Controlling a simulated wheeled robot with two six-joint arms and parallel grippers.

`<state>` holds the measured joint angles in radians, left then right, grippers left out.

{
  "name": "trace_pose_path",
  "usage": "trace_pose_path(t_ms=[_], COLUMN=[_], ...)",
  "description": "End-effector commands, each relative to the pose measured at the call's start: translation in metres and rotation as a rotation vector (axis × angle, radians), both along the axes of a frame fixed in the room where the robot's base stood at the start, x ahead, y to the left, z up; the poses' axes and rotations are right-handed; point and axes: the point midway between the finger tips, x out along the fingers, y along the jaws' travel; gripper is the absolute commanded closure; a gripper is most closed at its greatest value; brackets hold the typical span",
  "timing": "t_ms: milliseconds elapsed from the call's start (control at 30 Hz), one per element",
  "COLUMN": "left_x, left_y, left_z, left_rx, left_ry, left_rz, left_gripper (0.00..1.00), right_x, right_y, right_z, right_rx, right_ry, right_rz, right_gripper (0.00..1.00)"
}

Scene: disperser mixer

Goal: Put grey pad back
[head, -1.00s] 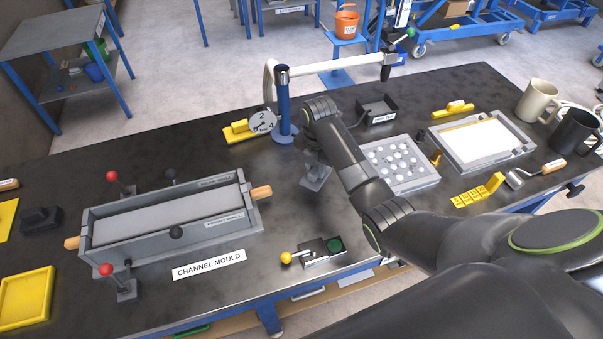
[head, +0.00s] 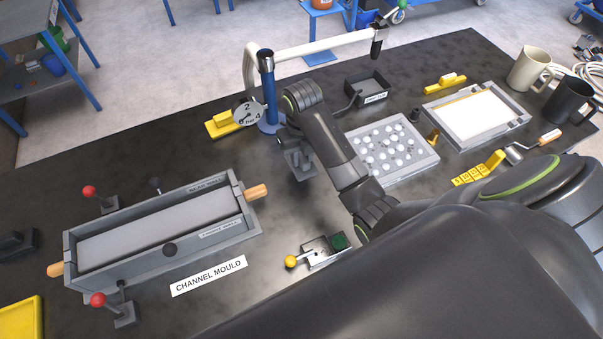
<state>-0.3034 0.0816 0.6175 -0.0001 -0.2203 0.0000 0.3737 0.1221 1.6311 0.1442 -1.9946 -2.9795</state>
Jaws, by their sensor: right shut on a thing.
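The wrist hides most of the grip, and I cannot tell whether the piece touches the table. My left gripper is out of view.
The channel mould (head: 160,228) with red-knobbed clamps stands left. A yellow-based dial (head: 222,124) is beside the post. A tray of pale discs (head: 432,158), a black bin (head: 368,88) and a white-topped frame (head: 478,115) stand right. Mugs (head: 527,68) are far right.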

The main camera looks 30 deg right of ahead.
Motion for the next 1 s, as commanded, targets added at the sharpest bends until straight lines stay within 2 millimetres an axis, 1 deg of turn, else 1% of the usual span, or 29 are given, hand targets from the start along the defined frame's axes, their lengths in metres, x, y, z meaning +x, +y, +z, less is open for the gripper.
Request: trace_pose_path(t_ms=[33,67,100,133,400,500,700,833,867,1000], left_x=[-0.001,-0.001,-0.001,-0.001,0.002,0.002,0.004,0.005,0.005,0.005], left_y=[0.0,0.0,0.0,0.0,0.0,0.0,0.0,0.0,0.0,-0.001], left_z=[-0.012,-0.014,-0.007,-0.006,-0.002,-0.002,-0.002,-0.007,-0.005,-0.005], left_rx=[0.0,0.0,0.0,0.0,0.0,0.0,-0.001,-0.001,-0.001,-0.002], left_ry=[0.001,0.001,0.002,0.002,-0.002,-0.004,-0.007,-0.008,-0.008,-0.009], left_rz=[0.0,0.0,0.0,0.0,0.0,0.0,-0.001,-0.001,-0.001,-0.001], left_gripper=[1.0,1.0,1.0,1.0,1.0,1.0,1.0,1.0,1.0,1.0], right_x=[-0.001,-0.001,-0.001,-0.001,-0.001,-0.001,0.0,0.0,0.0,0.0], right_y=[0.0,0.0,0.0,0.0,0.0,0.0,0.0,0.0,0.0,0.0], right_z=[-0.017,-0.021,-0.021,-0.024,-0.059,-0.064,-0.064,-0.068,-0.067,-0.066], right_rx=[0.001,0.001,0.001,0.001,0.0,0.0,0.0,0.0,0.0,0.0], right_ry=[0.005,0.005,0.006,0.006,0.005,0.003,0.002,0.002,0.002,0.002], right_rz=[-0.001,0.0,-0.001,-0.001,-0.002,-0.001,-0.001,-0.001,-0.001,-0.001], right_gripper=[0.98,0.98,0.98,0.98,0.98,0.98,0.98,0.98,0.74,0.56])
